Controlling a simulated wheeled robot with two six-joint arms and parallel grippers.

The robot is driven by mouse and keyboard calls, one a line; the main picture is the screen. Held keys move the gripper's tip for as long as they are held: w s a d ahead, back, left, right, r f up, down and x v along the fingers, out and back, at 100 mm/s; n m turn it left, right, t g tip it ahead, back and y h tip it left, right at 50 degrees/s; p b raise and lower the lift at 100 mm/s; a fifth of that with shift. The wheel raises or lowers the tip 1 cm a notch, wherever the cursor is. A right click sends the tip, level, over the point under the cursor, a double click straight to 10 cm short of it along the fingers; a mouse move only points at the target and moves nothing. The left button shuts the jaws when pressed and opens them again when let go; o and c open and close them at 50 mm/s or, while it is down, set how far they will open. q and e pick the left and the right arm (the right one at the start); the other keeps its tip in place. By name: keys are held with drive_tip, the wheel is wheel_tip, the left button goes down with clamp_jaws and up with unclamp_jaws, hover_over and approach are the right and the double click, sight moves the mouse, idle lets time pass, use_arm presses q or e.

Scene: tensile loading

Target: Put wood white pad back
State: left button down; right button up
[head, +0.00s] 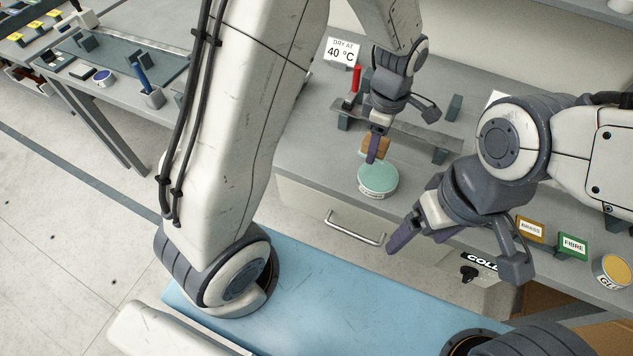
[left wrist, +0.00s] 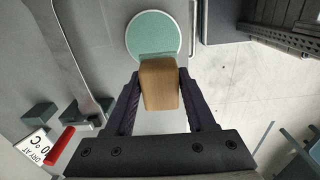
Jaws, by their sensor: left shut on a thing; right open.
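My left gripper (head: 376,150) is shut on a wooden block (head: 372,144), and the block also shows between the two fingers in the left wrist view (left wrist: 160,86). No white face of the block is visible. Below the block is a round pot with a pale green top (head: 378,177), which also shows in the left wrist view (left wrist: 154,34). The block overlaps the pot's edge in both views; I cannot tell whether they touch. My right gripper (head: 419,234) is open and empty, in front of the bench and right of the pot.
A grey rail on feet (head: 410,134) lies behind the pot, with a red-handled tool (head: 355,79) and a "DRY AT 40 °C" sign (head: 342,50) at its left. BRASS (head: 530,229) and FIBRE (head: 573,245) holders and a yellow-topped pot (head: 614,269) stand at the right.

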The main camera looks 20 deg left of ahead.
use_arm(q)
drive_tip(key=shift+s+a+f, duration=0.2)
drive_tip(key=p, duration=0.3)
hover_over(327, 162)
wheel_tip(327, 162, down, 7)
drive_tip(key=shift+r, duration=0.15)
wheel_tip(327, 162, down, 3)
drive_tip(key=shift+f+p, duration=0.1)
drive_tip(key=shift+p, duration=0.25)
drive_tip(key=shift+f, duration=0.35)
drive_tip(key=shift+f, duration=0.15)
drive_tip(key=shift+c, duration=1.2)
unclamp_jaws()
